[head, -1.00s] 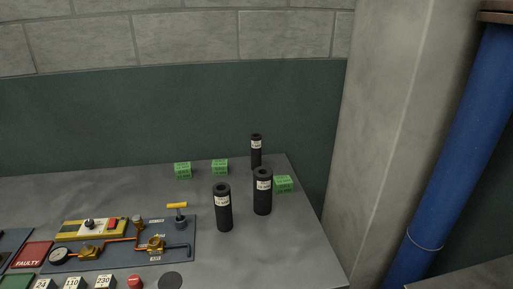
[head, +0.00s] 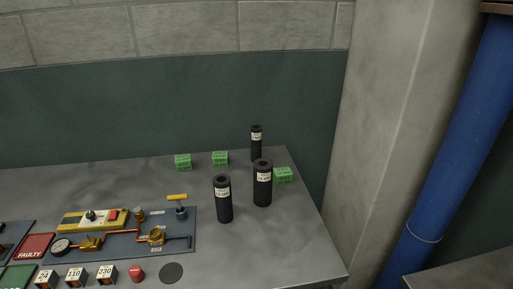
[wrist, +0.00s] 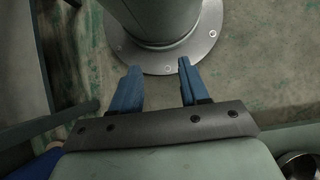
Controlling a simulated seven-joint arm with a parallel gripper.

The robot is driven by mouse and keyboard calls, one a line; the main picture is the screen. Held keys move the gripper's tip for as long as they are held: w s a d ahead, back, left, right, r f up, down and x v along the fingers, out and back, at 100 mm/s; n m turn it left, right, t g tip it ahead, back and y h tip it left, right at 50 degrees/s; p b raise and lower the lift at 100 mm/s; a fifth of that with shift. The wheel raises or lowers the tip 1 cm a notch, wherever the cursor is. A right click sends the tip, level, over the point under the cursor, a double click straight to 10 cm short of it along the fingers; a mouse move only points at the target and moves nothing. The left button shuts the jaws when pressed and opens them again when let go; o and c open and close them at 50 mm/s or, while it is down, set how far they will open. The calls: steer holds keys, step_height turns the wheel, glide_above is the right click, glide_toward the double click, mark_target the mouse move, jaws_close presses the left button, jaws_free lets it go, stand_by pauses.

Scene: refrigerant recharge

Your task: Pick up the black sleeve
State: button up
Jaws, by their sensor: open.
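Three black sleeves with white labels stand upright on the grey table. One is at the front (head: 223,203), one is just right of it (head: 262,188), and a thinner one stands behind (head: 256,148). Their label text is too small to read surely. My gripper (wrist: 157,86) shows only in the wrist view. Its two blue fingers are apart with nothing between them. It points down toward the floor, and no sleeve is in that view.
Green blocks (head: 183,162) stand near the table's back edge, one beside the right sleeve (head: 284,175). A panel with pipes, valves and a gauge (head: 120,238) lies left. Small numbered blocks (head: 76,275) and a red knob (head: 137,273) are in front. A concrete pillar (head: 390,140) rises at right.

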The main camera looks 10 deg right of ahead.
steer(key=o, duration=0.6)
steer(key=shift+c, duration=0.2)
steer(key=shift+w, duration=0.1)
